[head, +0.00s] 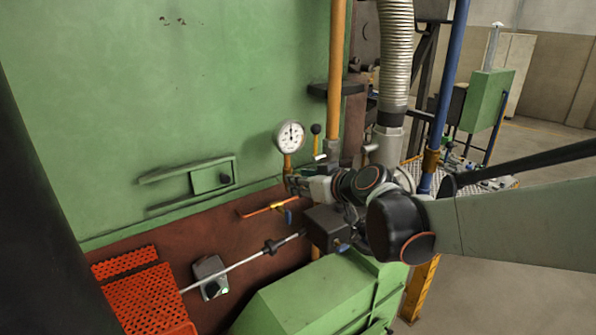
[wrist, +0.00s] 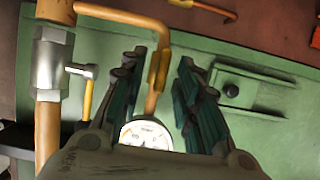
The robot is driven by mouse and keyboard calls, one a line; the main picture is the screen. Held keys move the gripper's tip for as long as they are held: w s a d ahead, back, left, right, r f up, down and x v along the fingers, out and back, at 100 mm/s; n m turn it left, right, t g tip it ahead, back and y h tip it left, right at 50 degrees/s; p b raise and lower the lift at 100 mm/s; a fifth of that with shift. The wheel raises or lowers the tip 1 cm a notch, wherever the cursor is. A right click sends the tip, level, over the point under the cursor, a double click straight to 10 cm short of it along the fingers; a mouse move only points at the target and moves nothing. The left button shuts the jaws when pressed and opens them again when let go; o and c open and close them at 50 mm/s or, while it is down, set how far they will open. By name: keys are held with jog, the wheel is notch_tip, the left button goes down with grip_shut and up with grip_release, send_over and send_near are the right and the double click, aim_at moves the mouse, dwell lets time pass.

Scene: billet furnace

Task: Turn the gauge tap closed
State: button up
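The round white-faced gauge (head: 290,136) stands on a thin copper pipe against the green furnace wall, and it also shows in the wrist view (wrist: 146,134). On that pipe, a yellow-brown piece (wrist: 158,72), which looks like the gauge tap, lies roughly in line with the pipe. My gripper (wrist: 158,66) is open, with one dark finger on each side of the pipe and this piece. Gaps show on both sides; I see no contact. In the head view my gripper (head: 304,185) is just below the gauge and hides the tap.
A silver valve (wrist: 48,72) with a yellow lever sits on the thick orange pipe beside the gauge. A short orange pipe (head: 256,210) with a blue-handled fitting is below. A green housing (head: 310,295) stands under my arm. A grey ribbed hose (head: 397,60) rises behind.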

jog(key=shift+x, duration=0.9)
jog(key=shift+s+d, duration=0.1)
jog(key=shift+d, duration=0.15)
jog(key=c, duration=0.6)
grip_shut()
